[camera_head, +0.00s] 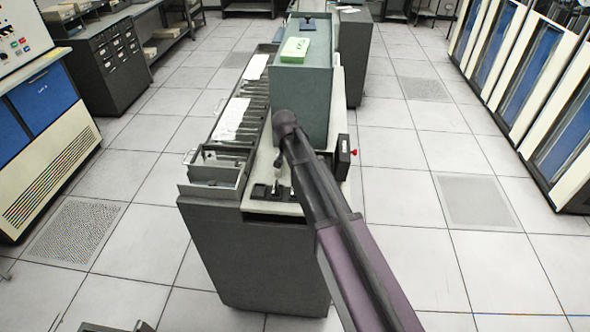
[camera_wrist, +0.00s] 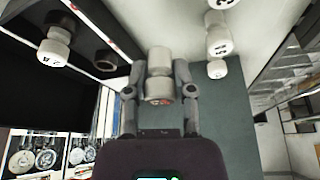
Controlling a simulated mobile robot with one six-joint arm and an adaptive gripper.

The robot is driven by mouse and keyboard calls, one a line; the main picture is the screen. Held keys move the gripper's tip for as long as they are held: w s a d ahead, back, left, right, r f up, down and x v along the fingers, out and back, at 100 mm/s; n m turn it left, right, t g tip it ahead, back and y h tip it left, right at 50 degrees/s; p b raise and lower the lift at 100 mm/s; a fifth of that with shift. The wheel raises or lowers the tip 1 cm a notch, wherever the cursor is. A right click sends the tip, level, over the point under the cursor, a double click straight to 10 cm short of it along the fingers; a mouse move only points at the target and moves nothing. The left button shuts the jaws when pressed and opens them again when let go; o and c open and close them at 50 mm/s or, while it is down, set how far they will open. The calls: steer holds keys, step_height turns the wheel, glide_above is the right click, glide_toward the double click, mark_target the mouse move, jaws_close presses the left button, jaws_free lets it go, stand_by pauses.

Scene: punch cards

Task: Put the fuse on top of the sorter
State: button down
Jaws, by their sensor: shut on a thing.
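The sorter (camera_head: 255,265) is the long grey machine in the middle of the head view, with a tall grey-green housing (camera_head: 302,105) along its right side. My arm reaches over its near end, and my gripper cannot be made out clearly in that view. In the wrist view my gripper (camera_wrist: 160,92) is shut on a white cylindrical fuse (camera_wrist: 159,66), with one finger on each side. Similar white fuses (camera_wrist: 54,46) (camera_wrist: 218,36) show around it, near a dark round socket (camera_wrist: 105,60). A grey-green surface (camera_wrist: 228,125) lies to the right.
A green and white card stack (camera_head: 295,49) and a small dark blue item (camera_head: 308,24) lie on the tall housing. White papers (camera_head: 233,120) lie along the sorter's card pockets. Open floor surrounds the machine.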

steer(key=shift+f+b, duration=0.35)
steer(key=shift+f, duration=0.3)
steer(key=shift+f+b, duration=1.9)
steer(key=shift+f, duration=0.15)
steer(key=shift+c, duration=2.3)
jaws_free()
